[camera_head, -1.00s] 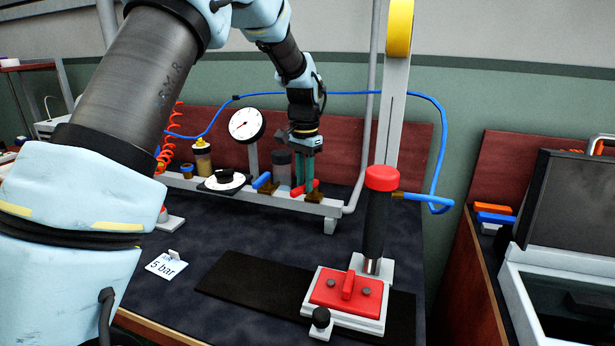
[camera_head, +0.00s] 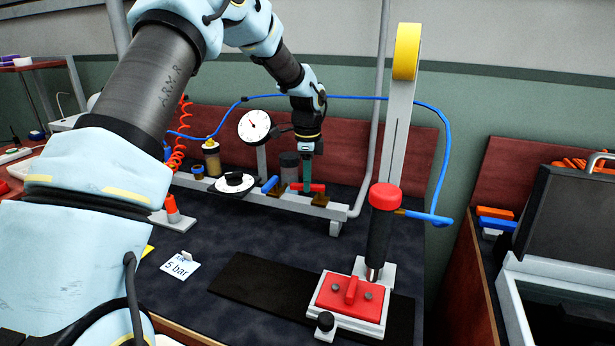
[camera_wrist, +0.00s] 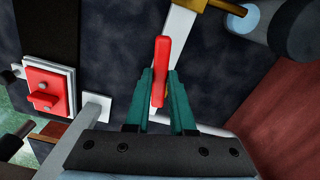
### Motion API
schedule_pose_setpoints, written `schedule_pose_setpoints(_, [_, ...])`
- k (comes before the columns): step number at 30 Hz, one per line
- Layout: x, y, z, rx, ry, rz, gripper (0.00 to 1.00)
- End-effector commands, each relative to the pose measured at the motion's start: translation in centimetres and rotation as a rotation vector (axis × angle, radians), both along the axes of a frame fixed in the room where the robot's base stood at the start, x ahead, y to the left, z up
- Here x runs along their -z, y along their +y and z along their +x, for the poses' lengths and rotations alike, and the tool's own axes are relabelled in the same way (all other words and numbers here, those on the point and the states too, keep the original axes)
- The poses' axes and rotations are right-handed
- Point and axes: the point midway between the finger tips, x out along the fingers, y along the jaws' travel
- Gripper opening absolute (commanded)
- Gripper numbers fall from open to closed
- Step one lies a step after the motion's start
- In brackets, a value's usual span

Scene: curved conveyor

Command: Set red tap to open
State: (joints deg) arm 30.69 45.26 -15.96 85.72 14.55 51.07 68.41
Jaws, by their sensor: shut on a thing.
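The red tap (camera_head: 316,188) sits on the pale pipe rail at the back of the bench. Its handle looks roughly level and nearly in line with the rail. My gripper (camera_head: 308,187) reaches down from above with its teal fingers around the handle. In the wrist view the red handle (camera_wrist: 162,60) stands between the two fingertips (camera_wrist: 160,76), and the gripper is shut on it.
A blue tap (camera_head: 270,184), a black-knobbed dial (camera_head: 234,182) and a gauge (camera_head: 254,126) are left of the red tap. A "5 bar" card (camera_head: 180,266) lies on the dark bench.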

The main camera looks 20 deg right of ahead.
Motion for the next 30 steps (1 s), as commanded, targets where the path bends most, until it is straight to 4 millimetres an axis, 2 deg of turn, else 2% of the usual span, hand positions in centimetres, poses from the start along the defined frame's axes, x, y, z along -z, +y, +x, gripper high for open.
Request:
schedule_pose_setpoints(12, [-0.18,-0.65,0.59,0.211,-0.001,-0.004,0.00])
schedule_pose_setpoints(30, [-0.08,-0.76,0.67,0.249,-0.002,-0.004,0.00])
